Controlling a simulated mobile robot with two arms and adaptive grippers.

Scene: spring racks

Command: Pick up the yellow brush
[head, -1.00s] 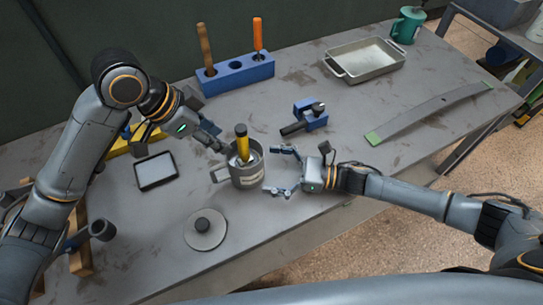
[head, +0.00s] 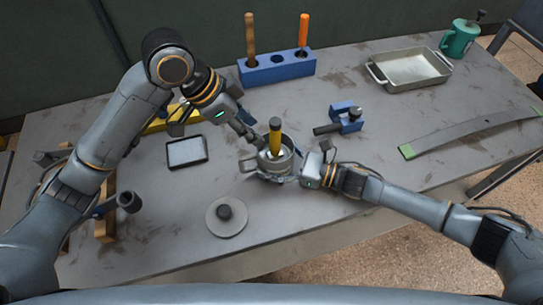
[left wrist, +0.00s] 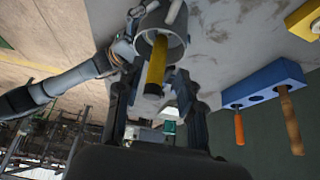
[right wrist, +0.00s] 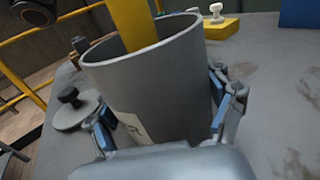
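The yellow brush (head: 275,140) stands handle-up in a grey mug (head: 287,162), its dark handle end on top. My left gripper (head: 256,143) is just left of the brush in the head view. In the left wrist view its two fingers are spread, with the brush (left wrist: 158,62) reaching toward the space between them; it holds nothing. My right gripper (head: 287,176) is low at the mug's right side. In the right wrist view its blue-padded fingers lie on both sides of the mug (right wrist: 165,90), very close to the wall. Whether they press on it is unclear.
A blue holder (head: 277,70) with a wooden-handled and an orange-handled tool stands at the back. A round lid (head: 227,218), a dark-framed tray (head: 187,152), and a blue clamp-like block (head: 347,117) lie around the mug. A metal pan (head: 412,70) is farther right.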

